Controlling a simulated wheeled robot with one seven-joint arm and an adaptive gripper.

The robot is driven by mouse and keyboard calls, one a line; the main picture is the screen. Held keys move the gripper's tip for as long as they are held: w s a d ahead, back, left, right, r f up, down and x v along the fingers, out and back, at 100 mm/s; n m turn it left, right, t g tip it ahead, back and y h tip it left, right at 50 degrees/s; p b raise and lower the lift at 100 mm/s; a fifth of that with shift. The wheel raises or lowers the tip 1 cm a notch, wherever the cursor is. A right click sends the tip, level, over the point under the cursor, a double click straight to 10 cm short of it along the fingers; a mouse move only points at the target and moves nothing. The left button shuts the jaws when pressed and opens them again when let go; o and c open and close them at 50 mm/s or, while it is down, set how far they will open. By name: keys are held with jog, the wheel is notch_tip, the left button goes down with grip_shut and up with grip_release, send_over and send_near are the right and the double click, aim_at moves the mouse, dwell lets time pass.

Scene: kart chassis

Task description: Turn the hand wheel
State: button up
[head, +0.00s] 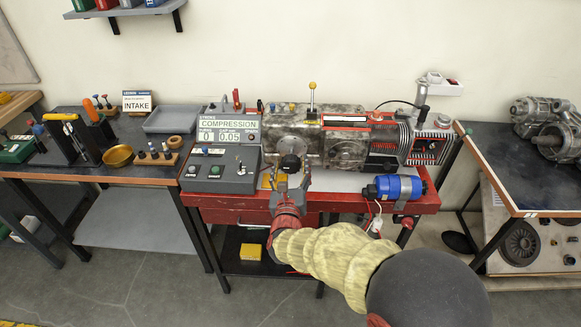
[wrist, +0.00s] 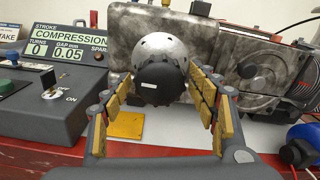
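A round black knob (wrist: 160,84), which looks like the hand wheel, stands in front of a silver round flange (wrist: 158,48) on the grey engine block. In the head view the black knob (head: 291,163) shows just beyond my gripper (head: 289,183). In the wrist view my gripper (wrist: 161,92) is open, with yellow-padded fingers to the left and right of the knob. A gap shows between each finger and the knob, so they do not appear to touch it. The display panel (head: 231,131) reads COMPRESSION, turns 0 and gap 0.05.
A grey switch box (head: 220,170) stands left of the knob. A blue cylinder (head: 394,187) lies at the bench's right front. A yellow plate (wrist: 126,124) lies below the knob. A lever with a yellow ball (head: 312,86) rises from the engine top.

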dwell(0.3)
jog(key=s, duration=1.2)
jog(key=shift+a, duration=0.2)
